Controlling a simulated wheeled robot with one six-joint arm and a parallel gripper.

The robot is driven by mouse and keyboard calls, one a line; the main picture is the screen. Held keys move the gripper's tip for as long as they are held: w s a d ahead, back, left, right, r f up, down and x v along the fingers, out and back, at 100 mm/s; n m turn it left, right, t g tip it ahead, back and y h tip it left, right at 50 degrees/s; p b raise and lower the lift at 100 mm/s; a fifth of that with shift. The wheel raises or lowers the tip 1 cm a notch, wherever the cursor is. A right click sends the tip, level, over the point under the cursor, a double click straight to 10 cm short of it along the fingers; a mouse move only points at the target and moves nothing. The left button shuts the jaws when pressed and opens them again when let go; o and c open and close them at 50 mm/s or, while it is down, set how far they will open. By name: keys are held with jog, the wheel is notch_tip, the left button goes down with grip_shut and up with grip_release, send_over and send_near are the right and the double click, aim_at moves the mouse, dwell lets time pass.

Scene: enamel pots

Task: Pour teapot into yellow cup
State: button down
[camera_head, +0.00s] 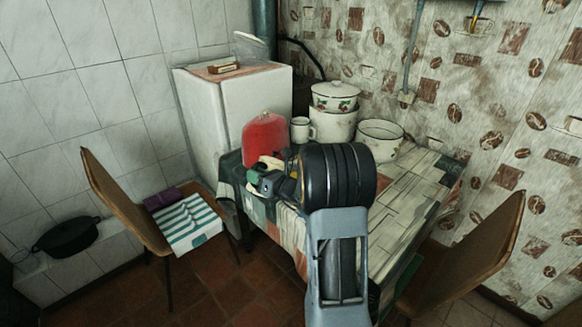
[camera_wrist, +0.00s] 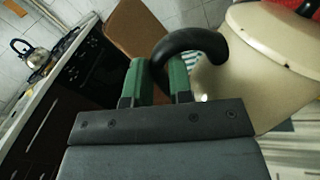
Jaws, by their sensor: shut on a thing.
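My gripper (camera_wrist: 158,82) has green fingers and is shut on the black curved handle of the cream teapot (camera_wrist: 262,75). In the wrist view, the teapot is at the right, with its black lid knob at the upper edge. In the head view, my gripper (camera_head: 268,179) is at the table's left side, in front of a red rounded vessel (camera_head: 265,137). My arm hides most of the teapot there. I cannot make out the yellow cup in either view; my arm covers part of the table.
A white mug (camera_head: 301,130), a lidded floral pot (camera_head: 335,96) and an open pot (camera_head: 381,138) stand at the table's back. Chairs stand left (camera_head: 122,203) and right (camera_head: 470,250). The table's right side (camera_head: 410,190) is clear. A white cabinet (camera_head: 235,108) is behind.

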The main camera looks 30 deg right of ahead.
jog(key=shift+w+d+r+m+p, duration=0.15)
jog(key=shift+d+r+m+p, duration=0.2)
jog(key=shift+r+p, duration=0.3)
jog(key=shift+w+d+r+m+p, duration=0.1)
jog(key=shift+d+r+m+p, duration=0.3)
jog(key=shift+p, duration=0.4)
dwell(0.9)
jog(key=shift+a, duration=0.15)
jog(key=s+a+f+n+b, duration=0.1)
jog(key=a+f+n+b, duration=0.3)
jog(key=b, duration=0.7)
jog(key=s+a+f+n+b, duration=0.2)
jog(key=a+f+n+b, duration=0.2)
jog(key=f+b, duration=0.4)
jog(key=b, duration=0.3)
jog(key=shift+n, duration=0.35)
jog(key=shift+s, duration=0.1)
notch_tip(320, 180, up, 5)
jog(key=p, duration=0.3)
